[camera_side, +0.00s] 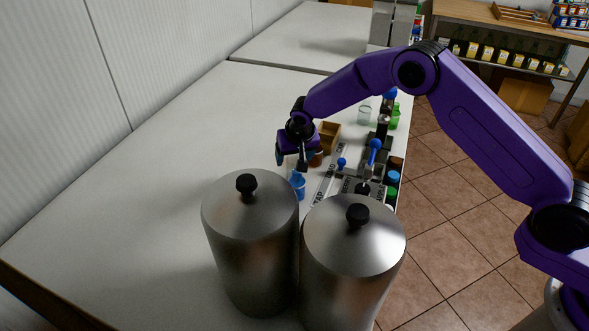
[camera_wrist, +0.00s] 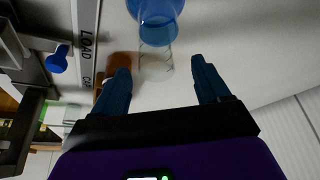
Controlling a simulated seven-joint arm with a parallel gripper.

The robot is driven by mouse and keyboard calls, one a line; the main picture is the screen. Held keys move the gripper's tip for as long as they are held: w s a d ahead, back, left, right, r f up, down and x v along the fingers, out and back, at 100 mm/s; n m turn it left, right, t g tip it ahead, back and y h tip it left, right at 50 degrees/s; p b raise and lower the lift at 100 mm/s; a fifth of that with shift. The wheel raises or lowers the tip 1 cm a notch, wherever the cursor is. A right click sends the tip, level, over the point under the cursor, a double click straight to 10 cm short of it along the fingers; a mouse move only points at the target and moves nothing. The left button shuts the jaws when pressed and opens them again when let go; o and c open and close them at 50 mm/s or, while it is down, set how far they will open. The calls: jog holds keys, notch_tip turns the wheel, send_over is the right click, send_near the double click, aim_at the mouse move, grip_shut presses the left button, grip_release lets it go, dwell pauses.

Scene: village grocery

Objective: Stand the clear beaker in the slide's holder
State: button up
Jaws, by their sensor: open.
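A clear beaker (camera_wrist: 156,66) shows in the wrist view, just ahead of and between my open fingers, with a gap on both sides. My gripper (camera_wrist: 162,72) is empty; in the side view my gripper (camera_side: 293,160) is low over the counter, behind the steel canisters, and largely hides the beaker. A blue cup (camera_wrist: 158,14) is right beside the beaker; the blue cup (camera_side: 297,188) also shows in the side view. A pale strip lettered LOAD (camera_wrist: 87,38) runs along a dark device, seemingly the slide. I cannot make out its holder.
Two steel canisters (camera_side: 248,235) (camera_side: 352,245) stand close in front of my gripper. A wooden box (camera_side: 328,134), another clear glass (camera_side: 364,115) and several coloured bottles (camera_side: 392,178) stand behind and to the right. The left of the counter (camera_side: 150,160) is clear.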

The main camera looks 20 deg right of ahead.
jog(key=shift+d+x, duration=0.2)
jog(key=shift+x, duration=1.85)
jog(key=shift+s, duration=0.15)
jog(key=c, duration=1.1)
jog(key=shift+r, duration=0.1)
